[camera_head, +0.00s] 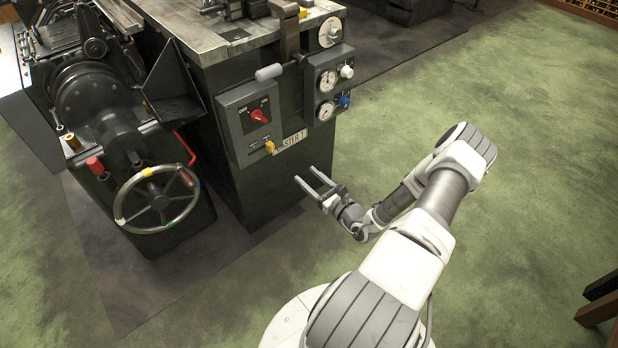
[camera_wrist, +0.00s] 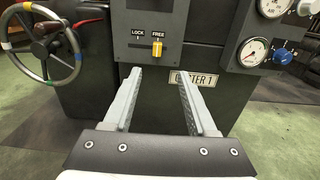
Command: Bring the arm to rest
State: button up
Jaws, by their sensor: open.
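My gripper (camera_head: 312,180) is open and empty in the head view, in front of the dark machine cabinet (camera_head: 262,190), below its control panel. In the wrist view the two fingers of my gripper (camera_wrist: 158,92) are spread apart with nothing between them. They point at the cabinet front, below a yellow lever (camera_wrist: 157,48) marked LOCK and FREE. The lever sits at the FREE side. My arm is bent and reaches from the lower middle of the head view. Whether the fingertips touch the cabinet is hard to tell; they look apart from it.
A handwheel (camera_head: 160,199) with coloured marks stands left of the cabinet. A red switch (camera_head: 259,117), gauges (camera_head: 327,81) and a blue knob (camera_head: 343,101) are on the front. Green floor (camera_head: 500,200) is clear to the right. A dark wooden object (camera_head: 600,300) is at the right edge.

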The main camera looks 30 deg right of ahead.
dwell(0.3)
jog(key=w+a+r+n+g+y, duration=0.2)
jog(key=a+r+n+g+y, duration=0.4)
jog(key=a+r+n+y, duration=0.45)
jog(key=s+a+r+n+g+h, duration=0.2)
jog(key=s+a+r+n+g, duration=0.45)
jog(key=r+n, duration=0.3)
jog(key=s+a+r+n+g+h, duration=0.3)
jog(key=s+a+r+n+g, duration=0.2)
jog(key=s+a+r+n, duration=0.4)
jog(key=s+d+r+n+t+h, duration=0.2)
jog(key=s+r+n+t+h, duration=0.2)
jog(key=s+r+n+h, duration=0.35)
notch_tip(320, 180, up, 24)
jog(key=m+t+p, duration=0.1)
jog(key=p, duration=2)
jog(key=shift+s+d+m, duration=0.2)
jog(key=shift+d+m, duration=0.15)
jog(key=shift+d, duration=0.1)
